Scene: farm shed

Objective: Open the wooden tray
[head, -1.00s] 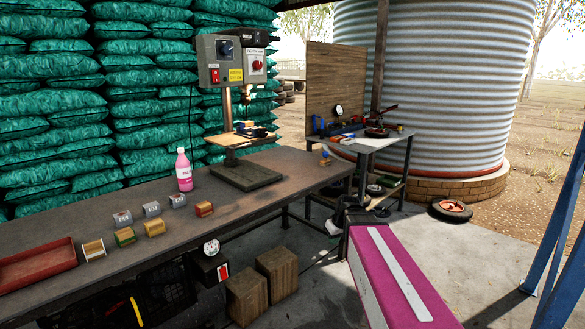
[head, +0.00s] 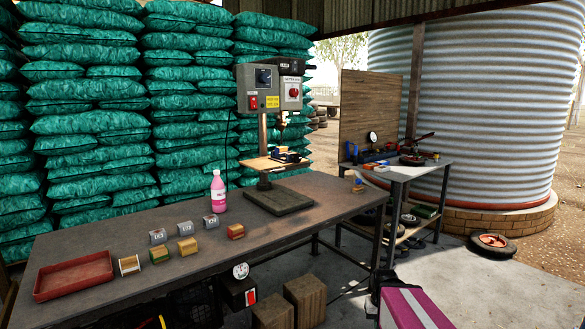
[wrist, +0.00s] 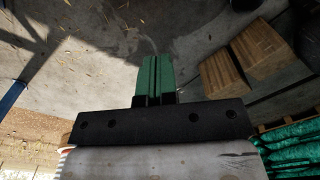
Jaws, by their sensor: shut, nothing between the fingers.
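I see no object that is clearly a wooden tray. The tray on the left end of the bench is red (head: 74,276) and looks open-topped and empty. Two wooden boxes stand on the floor under the bench, a left one (head: 272,311) and a right one (head: 306,298). They also show at the upper right of the wrist view, one (wrist: 225,74) beside the other (wrist: 262,50). My gripper (wrist: 155,60) has green fingers, shut together with nothing between them. It hangs over the concrete floor, apart from the boxes. The head view does not show it.
The bench (head: 110,240) carries several small blocks, a pink bottle (head: 218,192) and a drill press (head: 270,90). A gauge (head: 240,271) hangs at its front edge. A side table (head: 405,175) with tools stands behind right. A wheel (head: 493,246) lies on the floor at right.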

